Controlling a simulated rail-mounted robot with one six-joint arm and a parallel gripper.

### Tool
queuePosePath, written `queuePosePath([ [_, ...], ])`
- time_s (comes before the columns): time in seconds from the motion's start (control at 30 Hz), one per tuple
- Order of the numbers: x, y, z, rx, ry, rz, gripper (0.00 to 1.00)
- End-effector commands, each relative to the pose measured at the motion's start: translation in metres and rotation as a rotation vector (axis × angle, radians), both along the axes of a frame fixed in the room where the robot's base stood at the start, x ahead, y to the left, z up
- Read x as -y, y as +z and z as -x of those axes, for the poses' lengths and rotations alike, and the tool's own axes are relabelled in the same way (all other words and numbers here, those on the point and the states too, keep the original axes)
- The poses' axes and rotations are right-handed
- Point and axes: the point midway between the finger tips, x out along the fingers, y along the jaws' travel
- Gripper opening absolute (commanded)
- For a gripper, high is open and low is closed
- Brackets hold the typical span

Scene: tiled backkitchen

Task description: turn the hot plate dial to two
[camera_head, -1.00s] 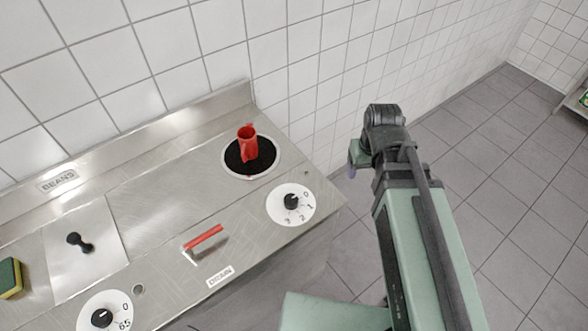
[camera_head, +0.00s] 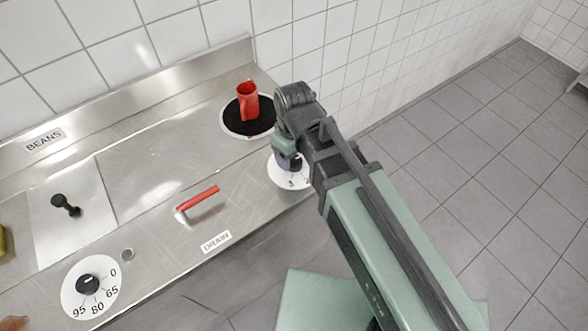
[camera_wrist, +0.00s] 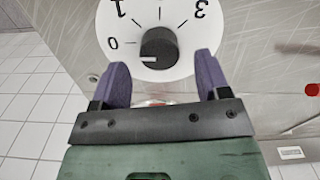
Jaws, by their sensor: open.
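The hot plate dial is a dark round knob (camera_wrist: 160,46) on a white scale disc (camera_wrist: 185,65) marked 0, 1 and 3 in the wrist view. A white mark on the knob lies on the side toward the 0. The black round hot plate (camera_head: 232,119) carries a red jug (camera_head: 248,103).
A second dial (camera_head: 87,284), marked 0, 65, 80 and 95, is at the lower left. A red drain handle (camera_head: 198,198) stands up from the steel counter. A lid with a black knob (camera_head: 65,205) lies left. The tiled wall runs behind.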

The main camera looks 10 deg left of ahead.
Motion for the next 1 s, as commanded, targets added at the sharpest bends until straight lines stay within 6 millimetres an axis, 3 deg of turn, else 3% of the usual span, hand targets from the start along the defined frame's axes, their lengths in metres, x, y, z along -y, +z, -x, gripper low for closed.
queuePosePath([
  [0.03,0.0001,-0.0205,-0.0001,0.0,0.0,0.0,0.69],
  [0.1,0.0001,-0.0267,-0.0001,0.0,0.0,0.0,0.69],
  [0.4,0.0002,-0.025,-0.0001,0.0,-0.001,0.0,0.69],
  [0.73,0.0002,-0.025,-0.0001,0.0,-0.001,0.0,0.2],
  [1.0,0.0002,-0.0251,-0.0002,0.0,-0.024,0.0,0.2],
])
